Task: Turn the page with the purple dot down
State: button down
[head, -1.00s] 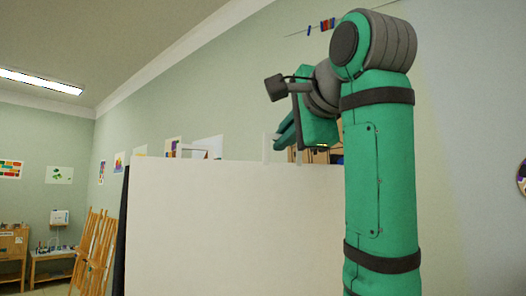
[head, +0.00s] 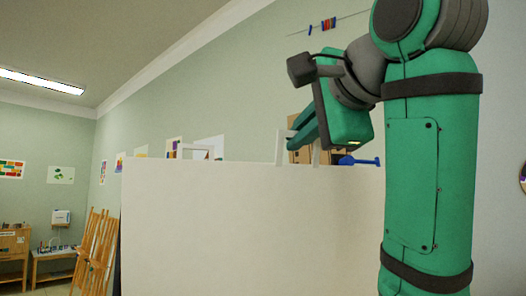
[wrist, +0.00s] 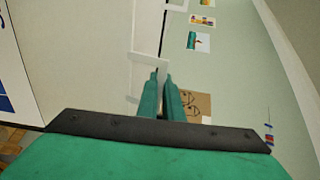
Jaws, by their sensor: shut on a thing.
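A large blank cream-white page (head: 250,230) fills the middle of the head view, its top edge running level. White ring loops stand up from that edge, one at the left (head: 195,147) and one beside my gripper (head: 279,148). My gripper (head: 296,138) is at the top edge by the right loop, partly behind it. In the wrist view its two green fingers (wrist: 160,92) are close together, just below a white ring (wrist: 148,68). The gripper is shut on a thin part that looks like the page; the grip itself is mostly hidden. I see no purple dot.
A blue rod-like object (head: 360,161) and a tan wooden item (head: 303,155) show behind the page's top edge. Wooden easels (head: 95,255) and a low table (head: 54,265) stand at the left. In the wrist view, a white sheet with blue marks (wrist: 14,70) is at the left.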

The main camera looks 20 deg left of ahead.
jog(key=s+d+f, duration=0.3)
jog(key=s+d, duration=0.2)
jog(key=s, duration=0.2)
jog(key=shift+d, duration=0.35)
dwell(0.7)
jog(key=shift+a, duration=0.1)
jog(key=s+d+f, duration=0.4)
jog(key=s+d, duration=0.1)
jog(key=s, duration=0.1)
jog(key=shift+s+d+f, duration=0.15)
jog(key=shift+s+f, duration=0.1)
jog(key=shift+f, duration=0.15)
dwell(0.6)
